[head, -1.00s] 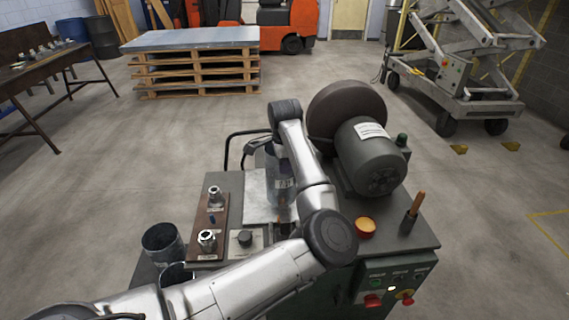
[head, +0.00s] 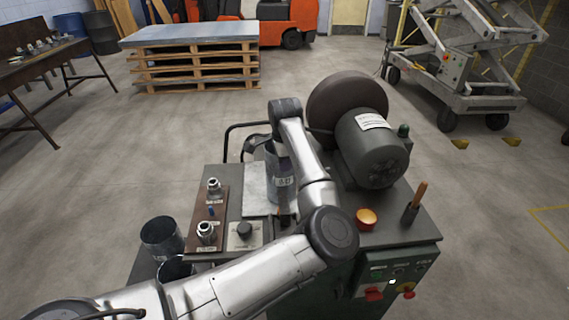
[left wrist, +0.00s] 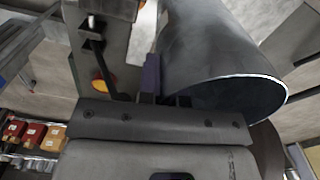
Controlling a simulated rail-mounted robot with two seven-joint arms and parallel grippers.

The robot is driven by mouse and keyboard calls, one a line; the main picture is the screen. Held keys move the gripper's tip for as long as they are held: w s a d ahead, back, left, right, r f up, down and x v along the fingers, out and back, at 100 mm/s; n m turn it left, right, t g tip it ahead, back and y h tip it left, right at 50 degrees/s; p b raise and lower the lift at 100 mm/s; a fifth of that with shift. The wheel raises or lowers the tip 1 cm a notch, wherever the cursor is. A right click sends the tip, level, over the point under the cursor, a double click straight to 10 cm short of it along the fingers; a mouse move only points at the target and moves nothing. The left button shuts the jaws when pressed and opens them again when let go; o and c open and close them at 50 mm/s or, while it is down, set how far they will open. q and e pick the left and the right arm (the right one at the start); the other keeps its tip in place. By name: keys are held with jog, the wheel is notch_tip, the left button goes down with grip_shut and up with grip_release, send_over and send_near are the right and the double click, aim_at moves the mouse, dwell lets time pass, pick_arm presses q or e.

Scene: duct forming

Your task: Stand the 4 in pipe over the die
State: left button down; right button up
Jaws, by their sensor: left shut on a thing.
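A grey metal pipe (head: 281,180) with a dark printed mark shows in the head view beside my left forearm, over the machine's top. It looks close to upright. In the left wrist view the pipe (left wrist: 215,55) is large, with its round open rim facing the camera. My left gripper (head: 258,146) is at the pipe's upper part and shut on its wall; my arm partly hides it in the head view. The die is not clearly visible, and I cannot tell whether the pipe's lower end is around it or touching it. My right gripper is not in view.
A large dark wheel (head: 345,100) and grey motor (head: 375,150) stand right of the pipe. A wooden board (head: 208,218) with two metal fittings lies to the left. Two open pipes (head: 162,236) stand at lower left. An orange button (head: 366,219) and a wooden-handled tool (head: 414,202) are at right.

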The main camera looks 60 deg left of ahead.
pick_arm(q)
jog(key=shift+f+b, duration=0.35)
jog(key=shift+b, duration=0.05)
jog(key=c, duration=1.2)
grip_release()
notch_tip(320, 180, up, 14)
jog(key=p, duration=0.3)
jog(key=shift+f+m, duration=0.1)
jog(key=shift+m, duration=0.2)
